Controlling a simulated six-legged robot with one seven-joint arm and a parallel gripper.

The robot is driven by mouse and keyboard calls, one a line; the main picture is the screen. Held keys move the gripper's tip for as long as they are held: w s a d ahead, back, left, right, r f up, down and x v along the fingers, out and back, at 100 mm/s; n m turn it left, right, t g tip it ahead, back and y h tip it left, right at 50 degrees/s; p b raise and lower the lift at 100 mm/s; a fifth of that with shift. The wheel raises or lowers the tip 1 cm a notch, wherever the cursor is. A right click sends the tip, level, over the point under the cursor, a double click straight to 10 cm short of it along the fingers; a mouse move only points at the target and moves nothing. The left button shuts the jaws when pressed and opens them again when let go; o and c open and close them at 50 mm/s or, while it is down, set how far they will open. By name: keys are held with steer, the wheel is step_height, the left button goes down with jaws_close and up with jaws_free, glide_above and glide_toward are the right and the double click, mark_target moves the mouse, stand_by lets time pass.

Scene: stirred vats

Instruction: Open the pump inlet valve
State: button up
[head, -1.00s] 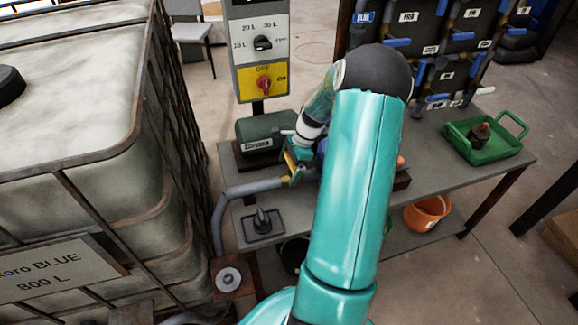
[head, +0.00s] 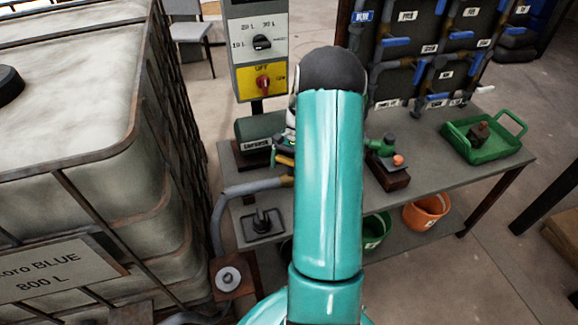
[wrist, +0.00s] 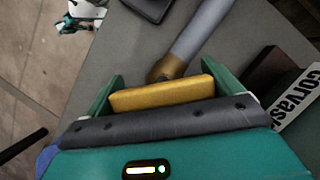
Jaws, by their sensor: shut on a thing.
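A yellow bar-shaped handle (wrist: 162,95), apparently the valve's lever, lies crosswise between the two green fingers of my gripper (wrist: 165,80) in the wrist view. The gripper is shut on it. Just beyond it a brass-coloured fitting (wrist: 167,68) joins a grey pipe (wrist: 203,28). In the head view a small yellow piece (head: 284,161) shows beside my arm, above the end of the grey hose (head: 252,187). My arm hides the gripper and most of the valve there, so the valve's position cannot be told.
The dark green pump (head: 258,130) sits behind the hose on the grey bench (head: 440,180). A control box (head: 262,75) with a red switch stands behind it. A large caged tank (head: 90,190) fills the left. A green tray (head: 484,148) lies at the bench's right.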

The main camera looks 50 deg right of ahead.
mark_target(290, 159)
steer(key=n+g+h, duration=0.1)
steer(key=n, duration=0.3)
steer(key=shift+d+r+n, duration=0.1)
steer(key=shift+n, duration=0.3)
steer(key=shift+s+d+n+g+h, duration=0.1)
steer(key=shift+n+g+h, duration=0.25)
steer(key=shift+n, duration=0.65)
steer(key=shift+s+n+g+h, duration=0.1)
steer(key=shift+n+g+h, duration=0.2)
steer(key=shift+n, duration=0.7)
steer(key=o, duration=0.7)
steer(key=v, duration=0.6)
steer(key=shift+w+r, duration=0.25)
steer(key=shift+w+d+r, duration=0.1)
steer(key=shift+r, duration=0.3)
